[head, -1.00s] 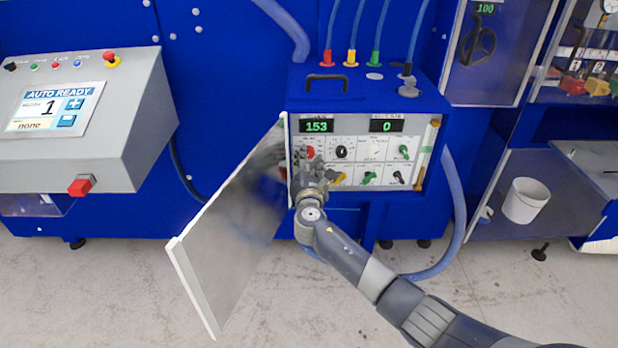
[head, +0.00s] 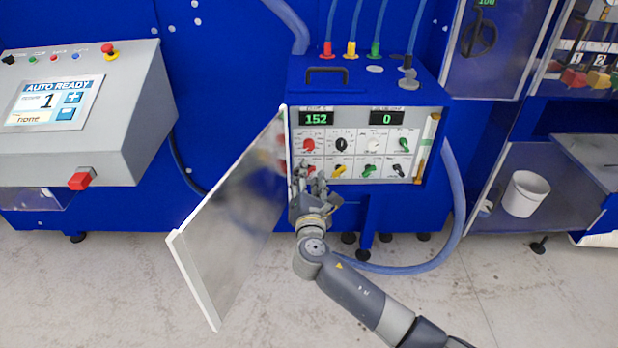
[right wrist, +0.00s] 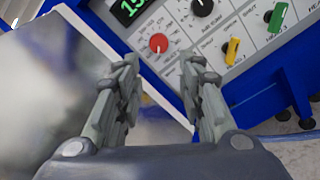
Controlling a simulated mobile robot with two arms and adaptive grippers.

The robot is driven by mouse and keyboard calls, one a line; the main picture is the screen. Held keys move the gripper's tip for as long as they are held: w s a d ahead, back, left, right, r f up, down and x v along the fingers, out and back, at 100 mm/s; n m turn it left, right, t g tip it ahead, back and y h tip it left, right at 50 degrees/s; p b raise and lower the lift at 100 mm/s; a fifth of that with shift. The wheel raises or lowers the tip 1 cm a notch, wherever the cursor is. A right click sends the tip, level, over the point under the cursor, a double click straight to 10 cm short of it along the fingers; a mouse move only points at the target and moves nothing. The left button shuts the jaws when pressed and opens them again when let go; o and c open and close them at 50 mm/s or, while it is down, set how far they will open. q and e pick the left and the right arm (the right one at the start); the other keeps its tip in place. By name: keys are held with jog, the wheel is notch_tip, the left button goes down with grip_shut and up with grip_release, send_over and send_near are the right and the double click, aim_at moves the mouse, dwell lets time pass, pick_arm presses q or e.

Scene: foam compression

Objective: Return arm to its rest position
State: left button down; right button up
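My right gripper (head: 309,190) is in front of the lower left part of the control panel (head: 372,147) on the blue box. In the right wrist view my right gripper (right wrist: 161,95) has its two fingers apart with nothing between them. A red knob (right wrist: 158,43) shows beyond the gap between the fingertips. The right arm (head: 360,295) comes in from the lower right. My left gripper is not in view.
The open door (head: 228,215) of the box stands just left of my right gripper; it also fills the left of the right wrist view (right wrist: 45,90). A blue hose (head: 452,200) loops at the right. A grey console (head: 125,130) stands at the left. Floor shows in front.

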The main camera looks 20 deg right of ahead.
jog(key=s+d+f+m+g+y, duration=0.1)
jog(key=s+f+m+g, duration=0.1)
jog(key=f, duration=0.8)
jog(key=s+d+f+m+g+y, duration=0.1)
jog(key=s+f+m+g, duration=0.15)
jog(key=f, duration=0.85)
jog(key=s+d+f+m+g+y, duration=0.1)
jog(key=s+f+m+g, duration=0.15)
jog(key=s+f, duration=0.65)
jog(key=s+d+f+m+g, duration=0.1)
jog(key=s+f+m+g, duration=0.15)
jog(key=s+f, duration=0.6)
jog(key=s+f+m+g, duration=0.2)
jog(key=s+f+m, duration=0.2)
jog(key=s, duration=0.8)
jog(key=s+f+m+g+y, duration=0.1)
jog(key=s+f+m+g, duration=0.1)
jog(key=s+f+m, duration=0.3)
jog(key=s+f+m+g+y, duration=0.1)
jog(key=s+f+m+g, duration=0.2)
jog(key=s+f, duration=0.7)
jog(key=s+m, duration=0.1)
jog(key=s, duration=0.9)
jog(key=shift+f, duration=0.35)
jog(key=shift+d, duration=0.1)
